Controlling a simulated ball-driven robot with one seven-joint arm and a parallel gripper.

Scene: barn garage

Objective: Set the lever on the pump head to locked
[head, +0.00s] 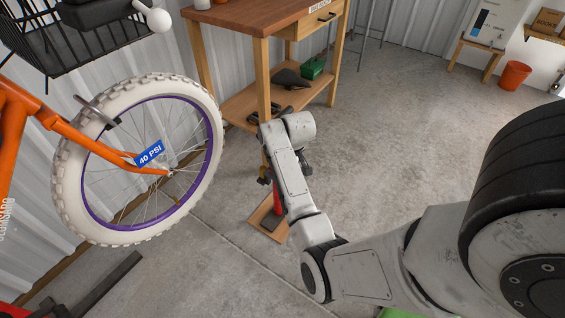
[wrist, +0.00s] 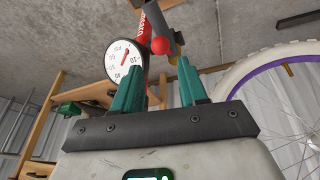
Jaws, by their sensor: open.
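The pump stands on the floor in the head view, where its red barrel (head: 277,196) and wooden base (head: 266,222) show below my arm. In the wrist view I see its round white gauge (wrist: 125,60), part of the red barrel (wrist: 145,32), and a small red ball (wrist: 160,46) beside a grey rod-like part (wrist: 163,20). The ball looks like the lever's knob; the lever's setting is unclear. My gripper (wrist: 160,76) has two teal fingers, open and apart, with the gauge and red ball just beyond them. The arm hides much of the pump head in the head view.
An orange bicycle with a white tyre (head: 68,180) stands at left, with a blue "40 PSI" tag (head: 150,153) at its wheel. A wooden workbench (head: 262,20) stands behind the pump. Concrete floor (head: 400,130) is clear to the right. A red bucket (head: 514,76) sits far right.

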